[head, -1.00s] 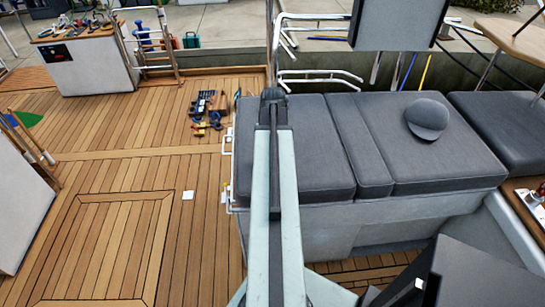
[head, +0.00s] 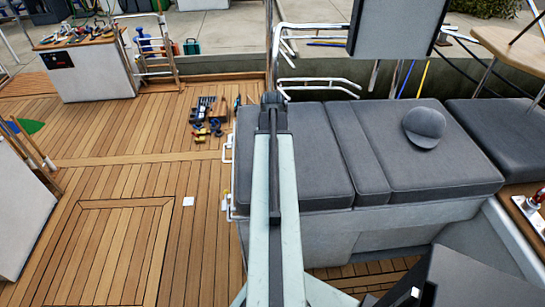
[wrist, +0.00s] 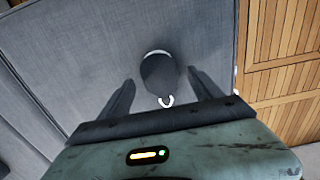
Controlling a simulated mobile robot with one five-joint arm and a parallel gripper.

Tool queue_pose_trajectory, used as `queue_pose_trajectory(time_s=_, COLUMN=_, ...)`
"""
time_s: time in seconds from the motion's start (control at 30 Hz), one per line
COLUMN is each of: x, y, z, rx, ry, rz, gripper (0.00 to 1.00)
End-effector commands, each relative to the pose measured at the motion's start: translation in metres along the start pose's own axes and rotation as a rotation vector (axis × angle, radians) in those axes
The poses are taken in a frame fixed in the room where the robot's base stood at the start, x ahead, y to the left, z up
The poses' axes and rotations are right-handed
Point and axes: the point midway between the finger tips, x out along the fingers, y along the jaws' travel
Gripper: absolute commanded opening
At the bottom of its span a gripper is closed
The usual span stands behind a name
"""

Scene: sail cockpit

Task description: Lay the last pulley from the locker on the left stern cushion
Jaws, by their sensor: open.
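In the wrist view, a dark rounded pulley (wrist: 160,73) with a white ring at its near end is on the grey cushion (wrist: 75,65). A dark shadow lies around it. My gripper (wrist: 160,78) is open, with one finger on each side of the pulley. A gap shows between the pulley and each finger. In the head view, the left part of the grey cushion (head: 318,150) shows behind my arm. The pulley and my gripper are hidden there. The locker cannot be made out for certain.
A grey cap (head: 424,127) lies on the right part of the seat. Several small tools (head: 207,118) lie on the teak deck (head: 120,205) left of the seat. A white cabinet (head: 95,70) with tools on top stands at the back left. Much of the deck is clear.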

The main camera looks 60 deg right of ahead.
Motion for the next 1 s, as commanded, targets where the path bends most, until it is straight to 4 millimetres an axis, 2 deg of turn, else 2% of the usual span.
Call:
queue_pose_trajectory(time_s=0.03, x=-0.020, y=0.000, z=0.000, rx=0.000, ry=0.000, rz=0.000, gripper=0.74)
queue_pose_trajectory(time_s=0.3, x=-0.080, y=0.000, z=0.000, rx=0.000, ry=0.000, rz=0.000, gripper=0.74)
queue_pose_trajectory(time_s=0.4, x=-0.095, y=0.000, z=0.000, rx=0.000, ry=0.000, rz=0.000, gripper=0.74)
queue_pose_trajectory(time_s=0.53, x=-0.102, y=0.000, z=0.000, rx=0.000, ry=0.000, rz=0.000, gripper=0.74)
queue_pose_trajectory(time_s=0.87, x=-0.099, y=-0.004, z=0.000, rx=-0.006, ry=0.000, rz=0.000, gripper=0.74)
queue_pose_trajectory(time_s=0.97, x=-0.099, y=-0.039, z=0.003, rx=-0.062, ry=0.000, rz=-0.001, gripper=0.74)
queue_pose_trajectory(time_s=1.0, x=-0.099, y=-0.066, z=0.007, rx=-0.105, ry=0.000, rz=-0.001, gripper=0.74)
